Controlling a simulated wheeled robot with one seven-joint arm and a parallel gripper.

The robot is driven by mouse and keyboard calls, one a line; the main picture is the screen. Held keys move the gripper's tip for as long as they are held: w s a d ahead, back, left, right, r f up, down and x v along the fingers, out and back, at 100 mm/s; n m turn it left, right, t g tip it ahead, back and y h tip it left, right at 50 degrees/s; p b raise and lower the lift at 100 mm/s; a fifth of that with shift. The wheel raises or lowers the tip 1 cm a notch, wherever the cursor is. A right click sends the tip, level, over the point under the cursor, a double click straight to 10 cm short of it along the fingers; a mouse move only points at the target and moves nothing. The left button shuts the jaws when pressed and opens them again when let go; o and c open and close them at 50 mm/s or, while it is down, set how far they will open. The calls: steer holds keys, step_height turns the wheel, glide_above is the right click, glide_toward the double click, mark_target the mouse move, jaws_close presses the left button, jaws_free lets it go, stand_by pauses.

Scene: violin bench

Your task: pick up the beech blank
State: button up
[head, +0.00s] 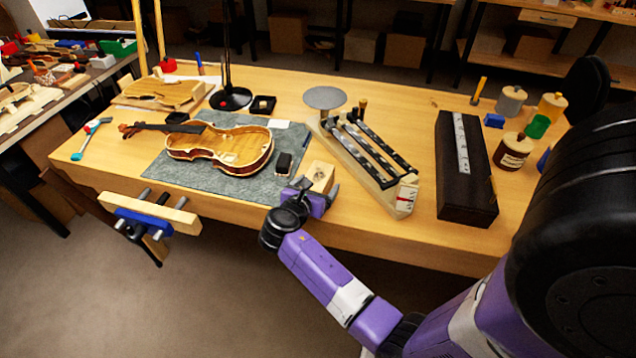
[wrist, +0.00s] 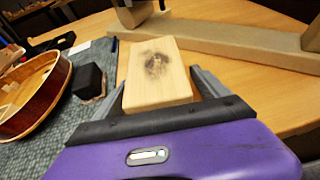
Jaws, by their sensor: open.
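The beech blank (head: 321,174) is a pale rectangular wood block near the bench's front edge, just off the right edge of the grey mat. In the wrist view the blank (wrist: 155,72) has a dark smudge on its top face. My gripper (head: 318,191) is at the block's near end. In the wrist view my gripper (wrist: 160,88) is open, with one finger on each side of the block. I cannot tell whether either finger touches it. The block's near lower part is hidden by my gripper.
A violin body (head: 222,150) and a small black block (head: 283,163) lie on the grey mat (head: 205,182), left of the blank. A wooden fixture with dark rails (head: 372,150) stands close on the right. A long black case (head: 463,190) is farther right.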

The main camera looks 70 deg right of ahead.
steer(key=shift+d+f, duration=0.15)
steer(key=shift+d, duration=0.25)
steer(key=shift+c, duration=0.3)
steer(key=c, duration=1.8)
